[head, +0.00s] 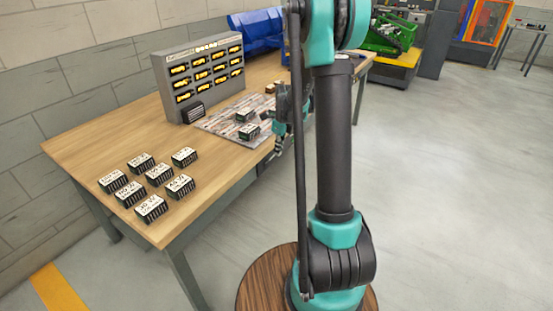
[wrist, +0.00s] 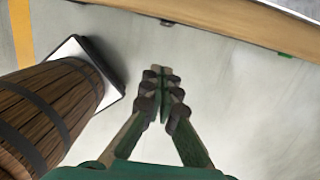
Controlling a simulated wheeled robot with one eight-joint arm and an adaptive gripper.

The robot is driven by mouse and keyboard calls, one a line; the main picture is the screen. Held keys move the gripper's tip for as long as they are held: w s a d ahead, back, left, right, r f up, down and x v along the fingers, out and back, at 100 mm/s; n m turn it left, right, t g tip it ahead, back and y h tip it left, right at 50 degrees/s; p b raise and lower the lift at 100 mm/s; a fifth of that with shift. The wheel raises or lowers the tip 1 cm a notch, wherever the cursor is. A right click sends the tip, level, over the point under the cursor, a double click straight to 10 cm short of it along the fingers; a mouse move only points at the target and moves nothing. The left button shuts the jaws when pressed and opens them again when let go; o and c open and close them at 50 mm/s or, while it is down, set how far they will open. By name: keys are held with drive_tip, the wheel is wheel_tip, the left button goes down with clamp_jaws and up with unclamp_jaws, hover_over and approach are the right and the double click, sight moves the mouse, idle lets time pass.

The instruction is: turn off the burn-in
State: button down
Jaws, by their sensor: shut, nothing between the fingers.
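A grey rack (head: 162,78), which looks like the burn-in unit, stands at the back of the wooden table. Its front has rows of dark slots with yellow marks, and a small row of yellow marks runs along its top. A black ribbed block (head: 194,112) is at its lower front; I cannot tell whether it is a switch. My gripper (head: 279,140) is beside the table's right part, partly behind my own arm, apart from the rack. In the wrist view my gripper (wrist: 162,72) is shut and empty above bare floor. The rack is not in the wrist view.
Several dark ribbed modules with white labels (head: 150,208) lie on the table's (head: 85,145) near left. A patterned mat (head: 212,124) holds two more modules (head: 248,131). A blue object (head: 258,30) is behind. The table's edge (wrist: 225,28) crosses the wrist view.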

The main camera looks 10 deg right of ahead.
sight(266, 165)
drive_tip(key=shift+s+d+r, duration=0.1)
drive_tip(key=shift+r, duration=1.25)
drive_tip(key=shift+s+d+f, duration=0.15)
drive_tip(key=shift+d+f, duration=0.05)
drive_tip(key=shift+f, duration=0.5)
drive_tip(key=w+a+f, duration=0.1)
drive_tip(key=f, duration=0.2)
drive_tip(key=w+a+f, duration=0.1)
drive_tip(key=f, duration=0.3)
drive_tip(key=w+a+f, duration=0.1)
drive_tip(key=f, duration=0.2)
drive_tip(key=shift+w+a+f, duration=0.2)
drive_tip(key=shift+w+a, duration=0.15)
